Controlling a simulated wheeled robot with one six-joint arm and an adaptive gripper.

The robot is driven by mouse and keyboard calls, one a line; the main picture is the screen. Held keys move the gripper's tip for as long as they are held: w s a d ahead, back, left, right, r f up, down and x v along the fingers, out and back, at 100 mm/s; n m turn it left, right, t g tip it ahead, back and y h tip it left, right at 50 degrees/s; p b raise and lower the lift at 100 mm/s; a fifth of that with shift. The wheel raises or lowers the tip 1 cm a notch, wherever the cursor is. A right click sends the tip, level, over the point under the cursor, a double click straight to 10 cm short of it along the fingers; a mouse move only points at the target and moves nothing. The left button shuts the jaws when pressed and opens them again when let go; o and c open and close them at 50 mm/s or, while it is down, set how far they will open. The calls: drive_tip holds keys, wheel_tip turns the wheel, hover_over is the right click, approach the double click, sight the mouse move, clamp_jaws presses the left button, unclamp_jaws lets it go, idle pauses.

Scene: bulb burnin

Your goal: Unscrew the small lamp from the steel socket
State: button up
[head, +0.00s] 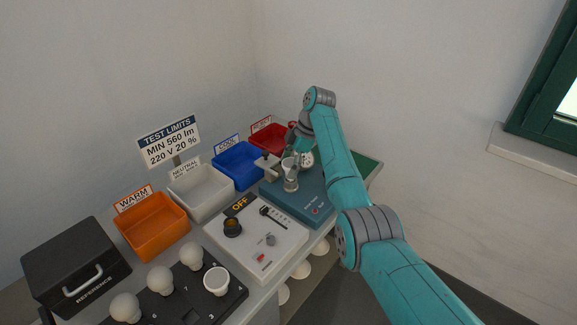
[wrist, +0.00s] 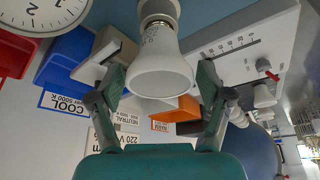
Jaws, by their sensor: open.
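The small lamp (wrist: 160,68) is a white bulb seated in the steel socket (wrist: 158,10) in the wrist view. In the head view the steel socket (head: 291,184) stands on the blue-grey test unit, with the lamp (head: 288,164) on top, partly covered by my gripper. My gripper (wrist: 158,78) is open. Its two fingers are on either side of the lamp, with a visible gap at each side in the picture. Whether they are level with the bulb in depth is hard to tell.
Orange (head: 152,226), white (head: 200,192), blue (head: 238,166) and red (head: 271,139) bins line the wall. A control box (head: 285,236) marked OFF is left of the test unit (head: 312,206). A black rack (head: 232,294) holds several bulbs near a black case (head: 75,262). A round dial (wrist: 32,30) is close by.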

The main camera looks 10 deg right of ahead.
drive_tip(key=m+t, duration=0.1)
drive_tip(key=m, duration=0.1)
drive_tip(key=m+t, duration=0.1)
drive_tip(key=m, duration=0.2)
drive_tip(key=shift+w+d+h, duration=0.15)
drive_tip(key=shift+w+h, duration=0.05)
drive_tip(key=shift+h, duration=0.1)
drive_tip(key=m, duration=0.2)
drive_tip(key=m+t+h, duration=0.1)
drive_tip(key=m, duration=0.1)
drive_tip(key=shift+w+d+m+t, duration=0.1)
drive_tip(key=shift+w+m+t, duration=0.05)
drive_tip(key=shift+m+t, duration=0.2)
drive_tip(key=m, duration=0.2)
drive_tip(key=m+h, duration=0.1)
drive_tip(key=m, duration=0.1)
drive_tip(key=shift+w+d+m+t+h, duration=0.1)
drive_tip(key=shift+w+m+t+h, duration=0.05)
drive_tip(key=shift+m+t+h, duration=0.15)
drive_tip(key=m, duration=0.2)
drive_tip(key=m+h, duration=0.1)
drive_tip(key=m, duration=0.1)
drive_tip(key=shift+w+d+h, duration=0.1)
drive_tip(key=shift+d+h, duration=0.05)
drive_tip(key=shift+h, duration=0.15)
drive_tip(key=shift+c, duration=0.2)
